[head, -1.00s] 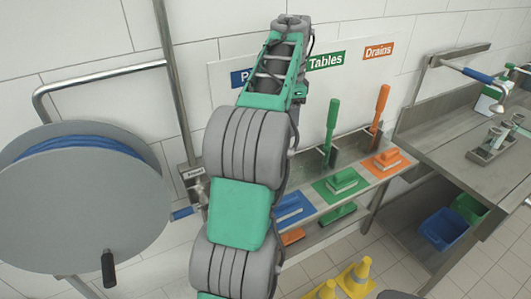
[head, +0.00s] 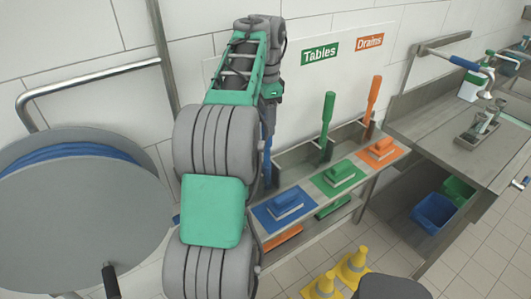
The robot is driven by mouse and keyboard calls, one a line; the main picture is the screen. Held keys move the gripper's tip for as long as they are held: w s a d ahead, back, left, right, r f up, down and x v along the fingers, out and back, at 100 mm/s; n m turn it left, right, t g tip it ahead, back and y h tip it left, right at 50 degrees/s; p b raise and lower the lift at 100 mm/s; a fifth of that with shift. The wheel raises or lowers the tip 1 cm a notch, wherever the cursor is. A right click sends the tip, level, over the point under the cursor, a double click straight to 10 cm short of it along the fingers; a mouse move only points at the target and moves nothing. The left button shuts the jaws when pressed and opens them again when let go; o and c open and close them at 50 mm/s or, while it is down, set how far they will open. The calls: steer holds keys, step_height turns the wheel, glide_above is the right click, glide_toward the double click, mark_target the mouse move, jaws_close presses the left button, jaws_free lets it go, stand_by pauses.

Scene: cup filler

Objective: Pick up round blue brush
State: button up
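A blue upright handle (head: 267,165) shows in the head view just right of my arm, behind the blue mat, in line with the green and orange upright handles. It is probably the round blue brush's handle; its lower end and any round head are hidden. My gripper (head: 268,130) points down beside the arm's far end, at or just above the blue handle. My arm partly covers it and its fingers are too small to tell apart. I cannot tell whether it touches the handle. A blue block-shaped brush (head: 286,199) lies on the blue mat (head: 266,222).
A green upright handle (head: 327,125) and an orange one (head: 372,100) stand right of it. Green and orange block brushes lie on mats on the steel shelf. A hose reel (head: 70,220) is at left, yellow cones (head: 352,264) below, a sink counter (head: 440,135) at right.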

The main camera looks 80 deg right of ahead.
steer(key=b, duration=0.5)
glide_above(267, 156)
steer(key=d, duration=0.1)
step_height(267, 156, down, 6)
steer(key=shift+w, duration=0.15)
steer(key=shift+r, duration=0.2)
jaws_close()
